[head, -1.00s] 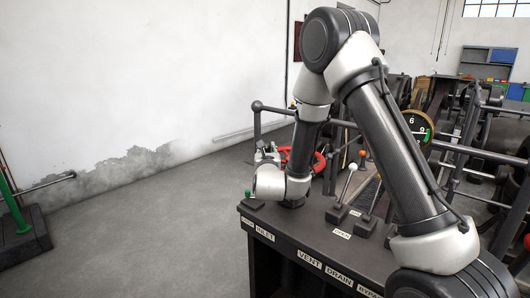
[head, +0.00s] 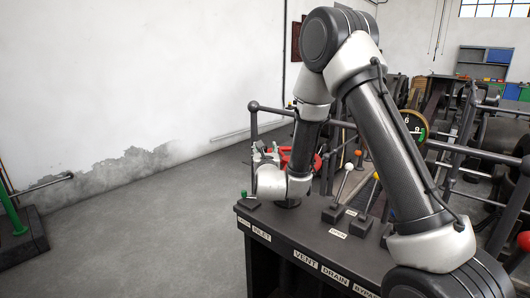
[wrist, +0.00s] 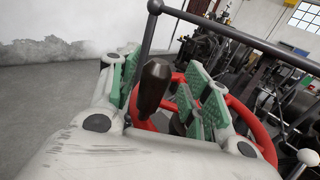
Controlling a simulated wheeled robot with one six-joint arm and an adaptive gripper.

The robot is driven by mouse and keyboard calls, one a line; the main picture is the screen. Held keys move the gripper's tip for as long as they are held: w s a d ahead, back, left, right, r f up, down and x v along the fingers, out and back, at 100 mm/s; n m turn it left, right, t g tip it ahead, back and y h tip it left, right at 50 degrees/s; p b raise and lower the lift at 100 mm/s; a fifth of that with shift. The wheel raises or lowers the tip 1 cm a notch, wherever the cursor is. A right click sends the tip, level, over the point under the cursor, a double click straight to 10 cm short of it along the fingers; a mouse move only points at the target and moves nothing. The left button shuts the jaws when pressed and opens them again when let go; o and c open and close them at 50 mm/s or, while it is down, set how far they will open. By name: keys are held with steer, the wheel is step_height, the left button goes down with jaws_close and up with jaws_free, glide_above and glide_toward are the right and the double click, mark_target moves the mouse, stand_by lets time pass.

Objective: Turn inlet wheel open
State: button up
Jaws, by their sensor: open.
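The red inlet wheel (head: 286,156) is at the far end of the dark control stand, partly hidden behind my arm. In the wrist view its red rim (wrist: 240,112) curves behind and right of my fingers. A dark brown handle (wrist: 153,88) stands up between the fingers. My gripper (wrist: 160,92) is open, with green pads on either side of the handle. A gap shows on the right; whether the left pad touches it I cannot tell. In the head view my gripper (head: 265,154) is small beside the wheel. A second dark part (wrist: 179,122) is half hidden behind the right finger.
The control stand (head: 290,228) carries an INLET label (head: 262,235), a green-knobbed lever (head: 244,195) and levers with white and orange knobs. A dark rail (wrist: 240,38) runs above the wheel. Machinery crowds the right.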

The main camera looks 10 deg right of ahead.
steer(key=s+a, duration=0.1)
steer(key=s, duration=0.6)
steer(key=shift+s, duration=0.2)
